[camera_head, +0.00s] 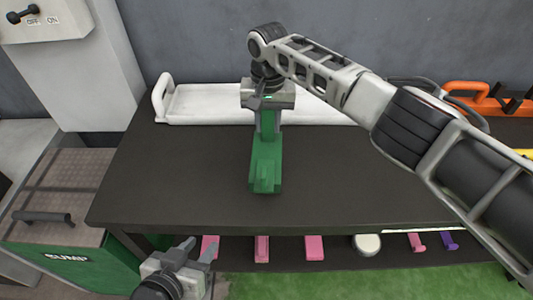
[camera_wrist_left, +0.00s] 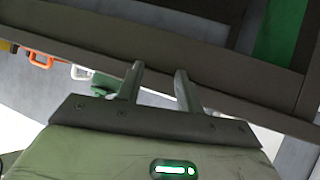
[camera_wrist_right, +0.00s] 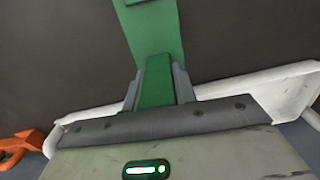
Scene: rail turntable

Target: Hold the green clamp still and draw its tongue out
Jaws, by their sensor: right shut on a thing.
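The green clamp (camera_head: 265,160) lies on the dark table with its long side running from back to front. My right gripper (camera_head: 267,106) comes down at its far end and is shut on the clamp's narrower green bar (camera_wrist_right: 157,82); a wider green part (camera_wrist_right: 155,30) lies beyond the fingertips. I cannot tell for sure which part is the tongue. My left gripper (camera_head: 200,252) is open and empty, in front of the table's front edge and apart from the clamp. Its two fingers stand apart in the left wrist view (camera_wrist_left: 156,85).
A white tray (camera_head: 205,103) lies along the table's back behind the clamp. Orange tools (camera_head: 480,95) lie at the back right. Several pink pieces (camera_head: 314,247) and a white round one (camera_head: 367,244) sit on a lower shelf. A green sump box (camera_head: 65,262) stands left. The tabletop beside the clamp is clear.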

